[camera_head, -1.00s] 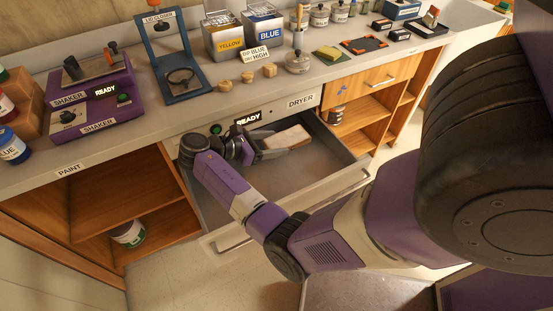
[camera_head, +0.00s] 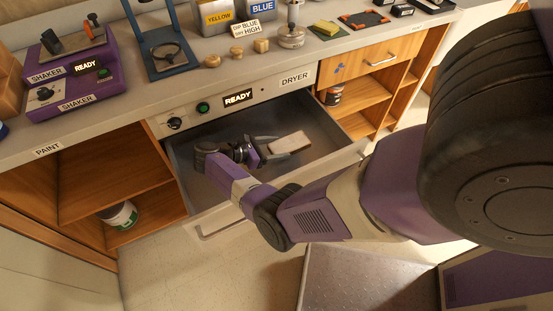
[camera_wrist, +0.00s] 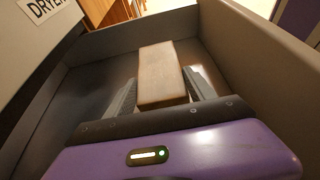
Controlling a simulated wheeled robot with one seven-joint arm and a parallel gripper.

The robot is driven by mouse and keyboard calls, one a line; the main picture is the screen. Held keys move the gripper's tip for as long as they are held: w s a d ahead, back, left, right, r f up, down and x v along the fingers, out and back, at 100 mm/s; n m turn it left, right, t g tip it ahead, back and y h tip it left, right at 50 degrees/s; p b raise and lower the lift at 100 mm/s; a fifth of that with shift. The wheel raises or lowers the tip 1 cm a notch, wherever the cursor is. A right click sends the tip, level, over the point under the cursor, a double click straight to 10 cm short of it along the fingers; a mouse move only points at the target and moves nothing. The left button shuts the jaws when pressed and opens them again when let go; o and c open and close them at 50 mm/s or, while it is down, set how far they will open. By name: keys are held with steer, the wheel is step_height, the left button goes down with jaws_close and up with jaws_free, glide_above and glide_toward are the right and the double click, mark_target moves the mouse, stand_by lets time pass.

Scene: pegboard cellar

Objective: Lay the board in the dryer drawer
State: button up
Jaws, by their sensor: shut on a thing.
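The board (camera_head: 290,142) is a small pale wooden block with a light top. My gripper (camera_head: 268,148) is shut on it, inside the open dryer drawer (camera_head: 335,163). In the wrist view the board (camera_wrist: 160,72) sticks out forward between the two grey fingers of my gripper (camera_wrist: 160,92).
The dryer panel, with a lit READY display (camera_head: 238,97) and a green button (camera_head: 203,107), is above the drawer. The shaker (camera_head: 75,75) stands on the counter at left. Open shelves (camera_head: 362,97) flank the drawer at right. Drawer floor around the board is clear.

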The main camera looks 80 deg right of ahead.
steer(key=shift+f+b, duration=0.9)
steer(key=shift+f, duration=1.55)
steer(key=shift+f, duration=0.15)
steer(key=o, duration=1.5)
steer(key=shift+c, duration=0.2)
steer(key=shift+r, duration=0.25)
steer(key=v, duration=1.2)
steer(key=shift+f, duration=0.1)
